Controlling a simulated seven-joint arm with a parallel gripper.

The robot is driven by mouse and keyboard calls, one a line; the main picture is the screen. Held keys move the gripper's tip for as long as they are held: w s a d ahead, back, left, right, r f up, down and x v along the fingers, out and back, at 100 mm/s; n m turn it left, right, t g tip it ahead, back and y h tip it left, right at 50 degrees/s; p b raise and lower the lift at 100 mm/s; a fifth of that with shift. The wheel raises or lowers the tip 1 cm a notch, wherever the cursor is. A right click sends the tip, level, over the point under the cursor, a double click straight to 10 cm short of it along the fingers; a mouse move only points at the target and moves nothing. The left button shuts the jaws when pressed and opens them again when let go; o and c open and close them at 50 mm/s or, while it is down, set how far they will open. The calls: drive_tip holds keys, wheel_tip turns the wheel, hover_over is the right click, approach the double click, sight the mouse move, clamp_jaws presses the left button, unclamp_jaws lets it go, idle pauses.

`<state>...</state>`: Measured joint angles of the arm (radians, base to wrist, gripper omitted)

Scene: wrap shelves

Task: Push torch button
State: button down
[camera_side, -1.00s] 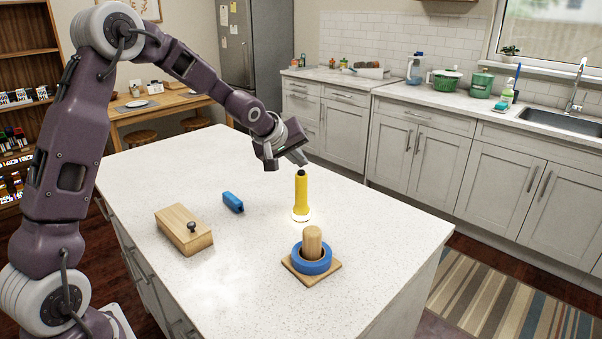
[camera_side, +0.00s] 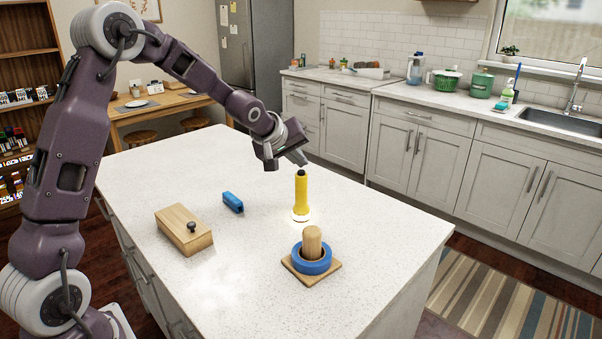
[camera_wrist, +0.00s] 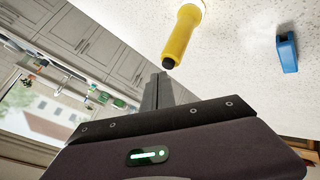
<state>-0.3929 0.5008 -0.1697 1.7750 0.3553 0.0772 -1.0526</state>
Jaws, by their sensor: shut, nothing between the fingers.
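The yellow torch (camera_side: 301,196) stands upright on the white counter, lens end down, with a glow of light on the counter around its base. Its black button (camera_side: 301,172) is on top. My gripper (camera_side: 304,161) is shut and empty, tilted, with its fingertips just above the button. In the wrist view the torch (camera_wrist: 181,35) shows beyond the shut fingers (camera_wrist: 159,78), with the black button (camera_wrist: 168,63) close to their tips. I cannot tell whether the tips touch the button.
A blue block-like object (camera_side: 232,202) lies left of the torch; it also shows in the wrist view (camera_wrist: 287,52). A wooden box (camera_side: 184,231) with a dark knob is at front left. A wooden peg (camera_side: 312,242) with a blue ring (camera_side: 312,264) stands in front. The counter (camera_side: 250,270) between is clear.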

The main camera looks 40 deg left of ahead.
drive_tip(key=shift+f, duration=0.45)
idle(0.3)
drive_tip(key=shift+r, duration=0.4)
